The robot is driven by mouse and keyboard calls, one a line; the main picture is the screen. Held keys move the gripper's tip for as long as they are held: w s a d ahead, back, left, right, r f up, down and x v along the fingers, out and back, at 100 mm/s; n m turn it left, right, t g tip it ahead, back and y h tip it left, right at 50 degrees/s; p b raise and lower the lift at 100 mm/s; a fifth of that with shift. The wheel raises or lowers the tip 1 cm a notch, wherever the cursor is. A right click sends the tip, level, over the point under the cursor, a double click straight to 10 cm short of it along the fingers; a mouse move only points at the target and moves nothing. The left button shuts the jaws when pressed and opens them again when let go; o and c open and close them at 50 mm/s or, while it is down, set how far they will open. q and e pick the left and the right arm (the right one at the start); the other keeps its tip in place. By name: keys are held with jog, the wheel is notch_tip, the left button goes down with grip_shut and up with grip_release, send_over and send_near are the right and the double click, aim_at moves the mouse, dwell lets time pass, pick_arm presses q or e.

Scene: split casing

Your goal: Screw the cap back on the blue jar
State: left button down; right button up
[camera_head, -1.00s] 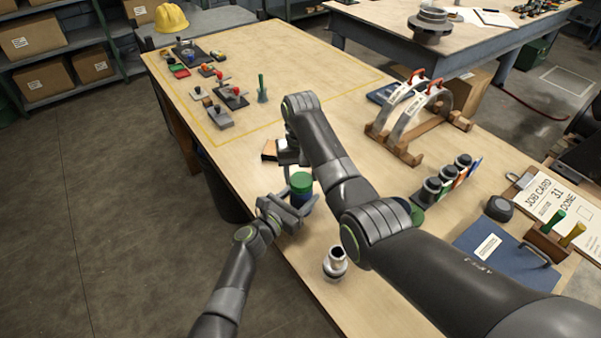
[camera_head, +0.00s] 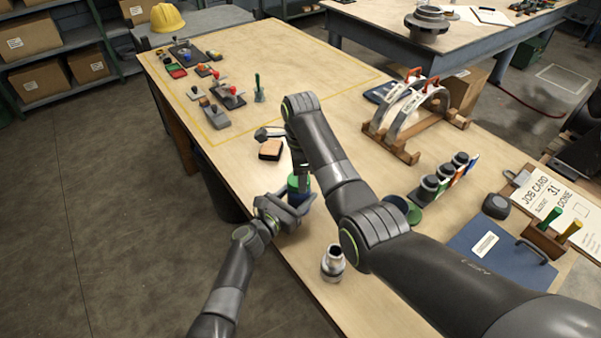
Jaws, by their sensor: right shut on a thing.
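The blue jar (camera_head: 294,198) stands near the table's front edge, mostly hidden by my grippers. The green cap (camera_head: 293,183) is at its top; I cannot tell how well it is seated. My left gripper (camera_head: 294,208) comes in from the left, with its fingers around the jar body. My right gripper (camera_head: 303,182) reaches down from above and is shut on the cap, with its dark fingers covering the cap's right part. My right forearm hides the area just right of the jar.
A metal cylindrical part (camera_head: 333,262) stands close by at the front edge. An orange-topped block (camera_head: 271,150) lies behind the jar. A blue folder (camera_head: 497,250) lies at right.

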jog(key=m, duration=0.6)
jog(key=shift+s, duration=0.1)
jog(key=m, duration=0.7)
jog(key=shift+a, duration=0.1)
jog(key=o, duration=0.9)
jog(key=shift+s, duration=0.1)
jog(key=shift+o, duration=0.2)
jog(key=shift+r, duration=0.1)
jog(key=shift+r, duration=2.15)
jog(key=shift+c, duration=0.3)
